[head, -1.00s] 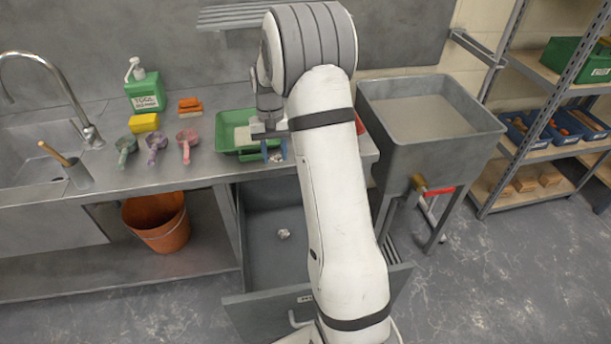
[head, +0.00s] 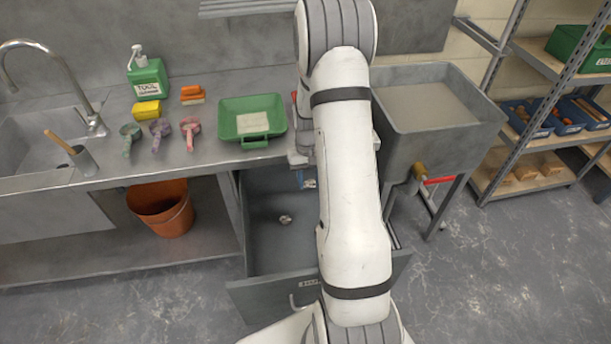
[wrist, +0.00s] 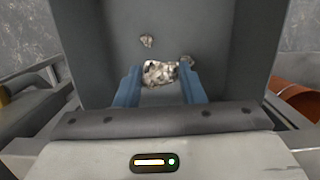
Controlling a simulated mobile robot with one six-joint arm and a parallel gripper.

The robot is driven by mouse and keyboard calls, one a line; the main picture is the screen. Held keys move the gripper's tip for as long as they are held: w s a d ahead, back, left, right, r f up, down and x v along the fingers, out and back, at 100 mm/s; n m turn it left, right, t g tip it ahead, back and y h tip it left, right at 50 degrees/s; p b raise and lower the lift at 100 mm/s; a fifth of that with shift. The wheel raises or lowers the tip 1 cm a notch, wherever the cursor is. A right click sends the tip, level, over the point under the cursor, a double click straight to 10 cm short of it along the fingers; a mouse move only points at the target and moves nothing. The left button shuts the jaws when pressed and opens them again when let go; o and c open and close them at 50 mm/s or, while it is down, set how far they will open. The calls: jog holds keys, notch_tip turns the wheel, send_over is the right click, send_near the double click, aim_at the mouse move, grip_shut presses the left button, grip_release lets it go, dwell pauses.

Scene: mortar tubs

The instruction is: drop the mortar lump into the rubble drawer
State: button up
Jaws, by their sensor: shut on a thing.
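The mortar lump (wrist: 160,73) is a rough grey-white piece between the two blue fingers of my gripper (wrist: 158,88) in the wrist view. The gripper is shut on it. In the head view my gripper (head: 308,181) shows partly beside my arm, over the open drawer. The rubble drawer (head: 262,289) is grey and pulled out below the worktop. A small lump (head: 286,219) lies on its floor; the wrist view shows a small lump (wrist: 147,41) there and another (wrist: 186,61) close by the held lump. My arm hides the drawer's right part.
A green tray (head: 281,112) stands on the worktop above the drawer, with scoops (head: 160,137) to its left. An orange bucket (head: 162,208) is under the worktop left of the drawer. A grey tub (head: 440,130) stands at the right.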

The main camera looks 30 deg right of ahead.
aim_at(308, 177)
jog(key=shift+f, duration=0.2)
jog(key=o, duration=1.1)
jog(key=shift+w+d+r+b, duration=0.1)
jog(key=shift+w+r+b, duration=0.1)
jog(key=shift+r, duration=1.1)
jog(key=shift+w+r+b, duration=0.1)
jog(key=shift+w+r, duration=0.05)
jog(key=shift+r, duration=1.1)
jog(key=shift+w+d+r+b, duration=0.1)
jog(key=shift+w+r, duration=0.1)
jog(key=shift+r, duration=1.1)
jog(key=shift+a, duration=0.1)
